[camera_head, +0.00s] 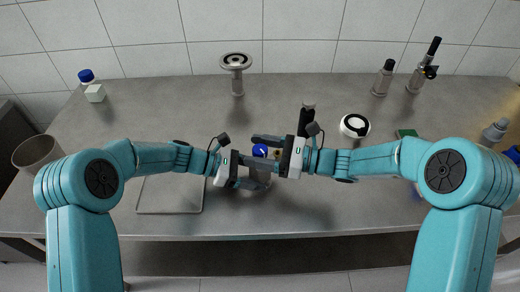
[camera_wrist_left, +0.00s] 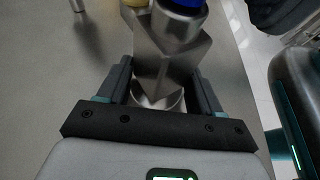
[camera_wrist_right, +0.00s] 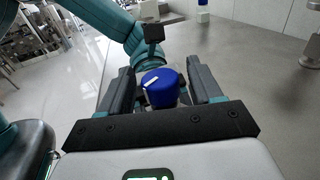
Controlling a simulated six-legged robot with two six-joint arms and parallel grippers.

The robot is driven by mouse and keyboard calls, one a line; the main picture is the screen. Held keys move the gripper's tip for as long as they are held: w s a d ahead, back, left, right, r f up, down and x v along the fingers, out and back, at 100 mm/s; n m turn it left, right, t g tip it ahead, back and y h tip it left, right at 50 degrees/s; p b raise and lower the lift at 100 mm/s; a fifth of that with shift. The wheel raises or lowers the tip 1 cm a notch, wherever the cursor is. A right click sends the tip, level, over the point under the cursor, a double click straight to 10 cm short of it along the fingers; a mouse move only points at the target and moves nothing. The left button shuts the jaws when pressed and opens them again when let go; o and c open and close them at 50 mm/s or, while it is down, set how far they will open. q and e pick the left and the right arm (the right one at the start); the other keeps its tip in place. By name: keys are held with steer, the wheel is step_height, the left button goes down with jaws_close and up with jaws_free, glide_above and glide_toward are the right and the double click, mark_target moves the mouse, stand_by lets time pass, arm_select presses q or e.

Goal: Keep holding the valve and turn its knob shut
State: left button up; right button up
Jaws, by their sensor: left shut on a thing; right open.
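The valve (camera_wrist_left: 165,60) is a silver metal body with a blue knob (camera_head: 260,150) on top. My left gripper (camera_head: 256,176) is shut on the metal body, with a finger on each side of it in the left wrist view. My right gripper (camera_head: 262,146) is open at the knob, above my left gripper. In the right wrist view the blue knob (camera_wrist_right: 160,86) with a white mark stands between its two fingers, with a gap visible at the sides. The lower valve body is partly hidden by the grippers.
A flat tray (camera_head: 170,208) lies left of the valve. A metal stand with a round top (camera_head: 236,62) is behind. A dark-topped cylinder (camera_head: 308,106) and a white ring-like device (camera_head: 354,126) stand to the right. A bin (camera_head: 38,152) is far left.

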steer(key=c, duration=1)
steer(key=shift+o, duration=0.2)
steer(key=shift+m+t, duration=0.4)
steer(key=shift+t, duration=0.2)
steer(key=m+t+h, duration=0.1)
steer(key=t, duration=0.1)
steer(key=m+t+h, duration=0.1)
steer(key=m+t, duration=0.1)
steer(key=shift+s+a+r+t+h, duration=0.1)
steer(key=shift+t+h, duration=0.3)
steer(key=shift+m+t+h, duration=1.8)
steer(key=o, duration=1)
steer(key=shift+c, duration=0.2)
